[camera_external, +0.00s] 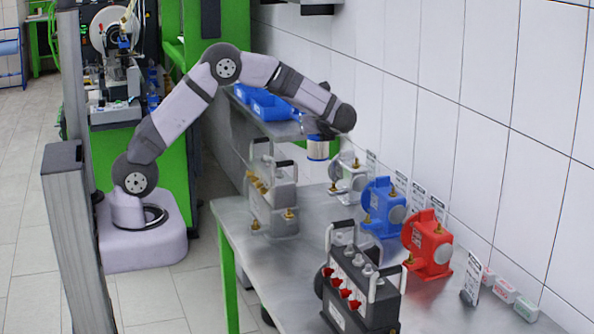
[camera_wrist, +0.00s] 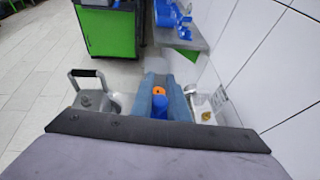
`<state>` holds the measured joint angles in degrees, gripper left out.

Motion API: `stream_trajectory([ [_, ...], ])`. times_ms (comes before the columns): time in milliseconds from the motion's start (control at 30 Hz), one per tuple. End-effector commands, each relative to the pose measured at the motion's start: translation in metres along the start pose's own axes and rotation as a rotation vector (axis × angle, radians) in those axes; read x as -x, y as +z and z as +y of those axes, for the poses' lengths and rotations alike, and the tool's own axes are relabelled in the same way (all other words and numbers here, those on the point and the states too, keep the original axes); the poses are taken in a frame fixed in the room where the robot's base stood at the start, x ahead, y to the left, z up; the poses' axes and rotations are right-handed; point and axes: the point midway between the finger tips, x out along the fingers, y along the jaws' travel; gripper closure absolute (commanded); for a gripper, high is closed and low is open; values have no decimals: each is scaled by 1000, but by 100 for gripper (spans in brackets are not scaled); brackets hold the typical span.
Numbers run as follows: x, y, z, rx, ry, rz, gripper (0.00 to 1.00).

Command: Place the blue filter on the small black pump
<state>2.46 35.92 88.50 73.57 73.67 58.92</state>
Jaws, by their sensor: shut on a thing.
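The blue filter (camera_external: 318,149), a small cylinder with a pale middle and blue edges, hangs below my wrist in the external view. My gripper (camera_external: 320,137) is shut on it, above the far part of the metal table. In the wrist view, a blue part with an orange spot (camera_wrist: 159,97) shows between bluish jaw parts; my own wrist hides much below it.
A grey pump (camera_external: 273,200) stands at the table's left. White (camera_external: 348,178), blue (camera_external: 382,210) and red (camera_external: 428,246) pumps line the tiled wall, with label cards behind. Blue bins (camera_external: 268,105) sit on a far shelf. Some bare metal tabletop (camera_external: 318,207) lies between.

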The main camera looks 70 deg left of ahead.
Motion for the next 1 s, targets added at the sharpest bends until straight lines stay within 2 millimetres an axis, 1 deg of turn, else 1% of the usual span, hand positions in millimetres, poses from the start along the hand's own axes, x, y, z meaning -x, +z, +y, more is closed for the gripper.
stream_trajectory([
  [67,10,-3,-6,-8,-22,-1,100],
  [167,32,-6,-18,-23,-62,-1,100],
  [267,64,-5,-31,-44,-118,-2,100],
  [367,106,-3,-44,-71,-188,-1,100],
  [400,125,-4,-48,-85,-220,0,100],
  [433,140,-4,-49,-96,-245,0,100],
  [467,154,-5,-50,-108,-270,0,100],
  [500,173,-6,-50,-122,-307,0,100],
  [567,199,-8,-48,-147,-364,0,100],
  [600,216,-9,-46,-165,-405,-1,100],
  [700,253,-16,-42,-215,-523,-1,100],
  [767,269,-22,-40,-246,-594,-1,100],
  [833,280,-29,-38,-275,-659,-2,100],
  [933,285,-41,-36,-309,-734,-2,100],
  [1000,284,-51,-36,-329,-779,-1,100],
])
